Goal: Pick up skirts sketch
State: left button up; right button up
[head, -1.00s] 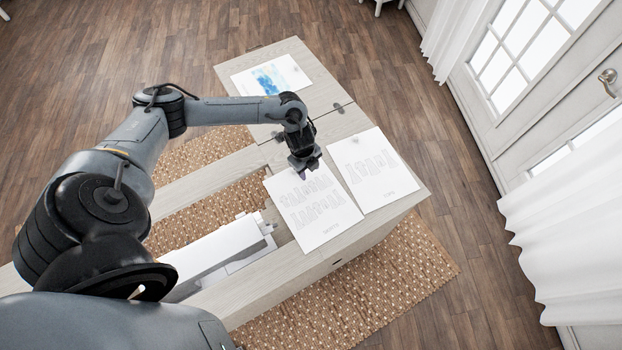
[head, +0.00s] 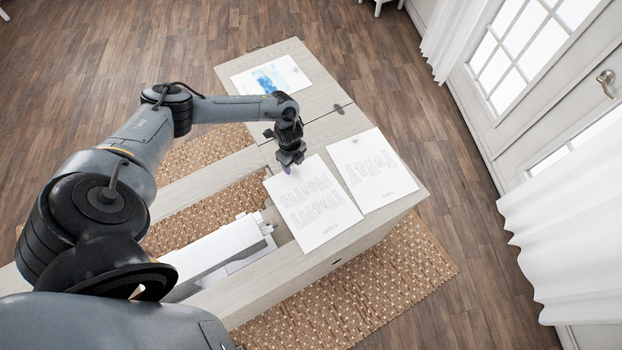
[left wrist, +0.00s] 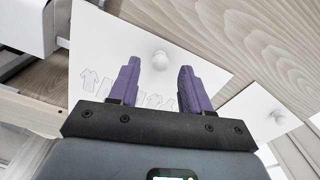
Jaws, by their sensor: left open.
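Two white sketch sheets lie side by side on the desk. The near sheet (head: 318,212) has rows of faint garment drawings; the right sheet (head: 372,172) has one larger row. I cannot read their labels, so I cannot tell which is the skirts sketch. My left gripper (head: 287,168) is over the far left corner of the near sheet, pointing down. In the left wrist view its purple fingers (left wrist: 158,70) are open and empty above the near sheet (left wrist: 100,50), with a white round knob (left wrist: 160,60) between them. My right gripper is not in view.
The right sheet also bears a white knob (left wrist: 278,117). A sheet with a blue picture (head: 270,76) lies on the desk's far part (head: 305,98). A white sewing machine (head: 222,245) sits in the desk opening, left of the near sheet. Curtains and a door stand at right.

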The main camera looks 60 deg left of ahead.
pick_arm(q)
jog(key=shift+f, duration=1.4)
grip_shut()
jog(key=shift+r, duration=0.1)
